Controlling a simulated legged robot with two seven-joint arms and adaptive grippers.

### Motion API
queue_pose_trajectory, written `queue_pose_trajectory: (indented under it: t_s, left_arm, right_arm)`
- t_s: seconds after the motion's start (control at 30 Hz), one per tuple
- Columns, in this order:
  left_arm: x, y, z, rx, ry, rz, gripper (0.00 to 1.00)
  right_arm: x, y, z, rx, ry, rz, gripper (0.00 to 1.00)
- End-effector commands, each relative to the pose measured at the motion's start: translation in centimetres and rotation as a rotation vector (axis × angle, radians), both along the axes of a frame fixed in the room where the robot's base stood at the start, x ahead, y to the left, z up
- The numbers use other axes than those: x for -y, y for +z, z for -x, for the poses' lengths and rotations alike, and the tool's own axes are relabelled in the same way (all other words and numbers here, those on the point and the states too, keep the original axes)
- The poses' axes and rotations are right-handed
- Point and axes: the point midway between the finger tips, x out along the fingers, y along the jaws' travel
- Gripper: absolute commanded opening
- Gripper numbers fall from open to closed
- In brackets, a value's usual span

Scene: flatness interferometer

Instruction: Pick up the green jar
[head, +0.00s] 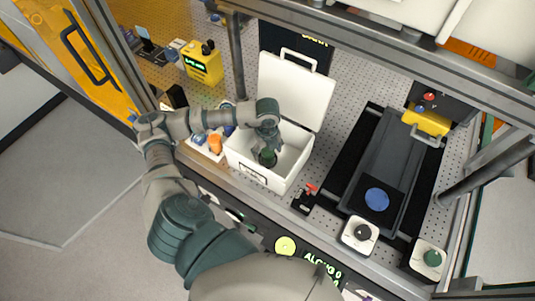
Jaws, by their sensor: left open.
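The green jar (268,158) looks small and dark. It is inside the open white box (243,158), towards its left part. My left gripper (268,148) reaches down into the box from above and is open, directly over the jar's top. The fingers hide part of the jar, and I cannot tell whether they touch it. My right gripper is not in view.
The box's white lid (300,90) stands raised behind it. A tray with an orange item (215,142) is just left of the box. A red-handled clamp (309,188) and a dark rail stage (390,160) lie to the right. A metal post (235,55) rises behind.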

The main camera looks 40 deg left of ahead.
Motion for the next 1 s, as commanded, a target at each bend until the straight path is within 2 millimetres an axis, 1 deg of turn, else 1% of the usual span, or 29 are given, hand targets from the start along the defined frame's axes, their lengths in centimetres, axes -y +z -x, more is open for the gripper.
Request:
queue_pose_trajectory:
  t_s: [0.17, 0.2, 0.27, 0.3, 0.37, 0.4, 0.43, 0.67, 0.77, 0.87, 1.0]
  left_arm:
    - [0.1, 0.0, 0.0, 0.0, 0.0, 0.0, 0.77]
    - [0.1, 0.0, 0.0, 0.0, 0.0, 0.0, 0.67]
    - [0.1, 0.0, 0.0, 0.0, 0.0, -0.001, 0.52]
    - [0.1, 0.0, 0.0, 0.0, 0.0, -0.001, 0.42]
    - [0.1, 0.0, 0.0, 0.0, 0.0, -0.001, 0.27]
    - [0.1, 0.0, 0.0, 0.0, 0.0, -0.001, 0.17]
    - [0.1, 0.0, 0.0, 0.0, 0.0, 0.0, 0.11]
    - [0.1, 0.1, 0.0, 0.001, 0.0, 0.0, 0.11]
    - [0.1, 0.7, -0.1, 0.003, 0.0, 0.001, 0.11]
    - [0.1, 2.3, -0.1, 0.005, 0.0, 0.001, 0.11]
    - [0.1, 5.4, -0.1, 0.005, -0.002, 0.001, 0.11]
  right_arm:
    - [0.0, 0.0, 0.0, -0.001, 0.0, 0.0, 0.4]
    - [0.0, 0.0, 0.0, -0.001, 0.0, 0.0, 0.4]
    - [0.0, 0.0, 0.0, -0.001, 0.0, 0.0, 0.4]
    - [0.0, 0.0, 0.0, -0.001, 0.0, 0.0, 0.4]
    - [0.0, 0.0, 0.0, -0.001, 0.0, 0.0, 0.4]
    - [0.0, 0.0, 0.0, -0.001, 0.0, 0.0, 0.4]
    - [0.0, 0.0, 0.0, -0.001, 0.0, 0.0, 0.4]
    - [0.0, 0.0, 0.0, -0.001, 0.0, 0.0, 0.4]
    - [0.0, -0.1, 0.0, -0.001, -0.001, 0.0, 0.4]
    - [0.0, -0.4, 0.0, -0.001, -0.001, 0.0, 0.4]
    - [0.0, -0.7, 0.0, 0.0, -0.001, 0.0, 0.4]
